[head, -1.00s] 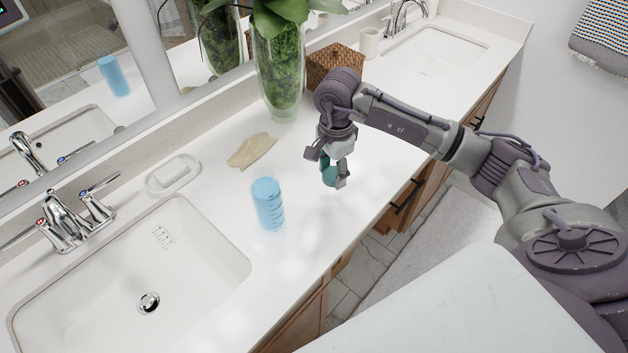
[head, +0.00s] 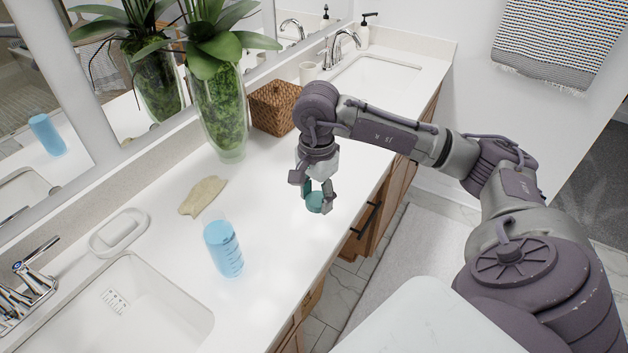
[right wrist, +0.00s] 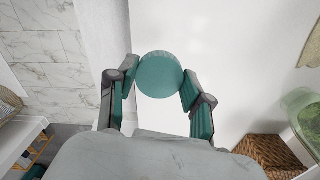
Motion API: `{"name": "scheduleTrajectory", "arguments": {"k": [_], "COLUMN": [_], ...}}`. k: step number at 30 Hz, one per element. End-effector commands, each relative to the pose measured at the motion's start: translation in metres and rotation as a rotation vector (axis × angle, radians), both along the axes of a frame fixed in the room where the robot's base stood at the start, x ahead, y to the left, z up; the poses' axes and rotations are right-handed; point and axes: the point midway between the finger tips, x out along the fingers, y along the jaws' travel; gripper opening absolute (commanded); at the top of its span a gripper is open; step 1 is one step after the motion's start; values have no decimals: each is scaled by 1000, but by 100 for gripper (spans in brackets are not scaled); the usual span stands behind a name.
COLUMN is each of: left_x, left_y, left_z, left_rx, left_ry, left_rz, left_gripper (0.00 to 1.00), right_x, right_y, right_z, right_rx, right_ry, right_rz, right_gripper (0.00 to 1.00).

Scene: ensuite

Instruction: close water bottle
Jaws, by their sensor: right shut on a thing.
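A light-blue water bottle (head: 223,249) with measuring marks stands upright on the white counter in the head view. Its top shows no lid. My right gripper (head: 317,203) is to the right of the bottle, above the counter, and apart from it. It is shut on a round teal cap (head: 315,201). In the right wrist view the cap (right wrist: 160,75) sits between the two fingers of the gripper (right wrist: 158,88), flat face showing. The bottle does not show in the right wrist view. My left gripper is not in view.
A tall glass vase (head: 220,115) with a plant and a wicker box (head: 274,108) stand behind. A tan cloth-like piece (head: 203,196) and a soap dish (head: 119,233) lie left of the bottle. The near sink (head: 150,300) is at lower left. The counter between bottle and gripper is clear.

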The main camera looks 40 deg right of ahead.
Motion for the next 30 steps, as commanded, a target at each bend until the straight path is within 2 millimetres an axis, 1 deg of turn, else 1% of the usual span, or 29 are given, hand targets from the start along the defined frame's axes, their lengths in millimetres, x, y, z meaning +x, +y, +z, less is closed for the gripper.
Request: {"name": "scheduleTrajectory", "arguments": {"k": [2, 5, 8, 12, 15, 18, 22, 28, 29, 30], "left_x": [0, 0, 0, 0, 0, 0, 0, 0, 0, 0], "left_y": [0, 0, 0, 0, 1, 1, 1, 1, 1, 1], "left_z": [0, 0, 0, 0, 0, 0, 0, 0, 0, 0], "left_rx": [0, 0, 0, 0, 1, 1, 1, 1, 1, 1], "left_ry": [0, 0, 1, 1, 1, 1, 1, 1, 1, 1], "left_rz": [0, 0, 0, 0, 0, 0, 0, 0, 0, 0], "left_gripper": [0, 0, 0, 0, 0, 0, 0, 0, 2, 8], "right_x": [-1, -4, -13, -32, -47, -59, -65, -66, -66, -65], "right_y": [6, 26, 56, 101, 125, 138, 145, 145, 145, 145], "right_z": [0, 0, 1, 2, 2, 3, 2, 2, 2, 2], "right_rx": [2, 6, 11, 10, 5, 1, 0, 1, 1, 1], "right_ry": [-1, -4, -8, -11, -9, -6, -1, 0, 0, 0], "right_rz": [47, 207, 470, 910, 1194, 1386, 1489, 1493, 1493, 1492], "right_gripper": [35, 35, 35, 35, 35, 35, 35, 35, 35, 35]}}
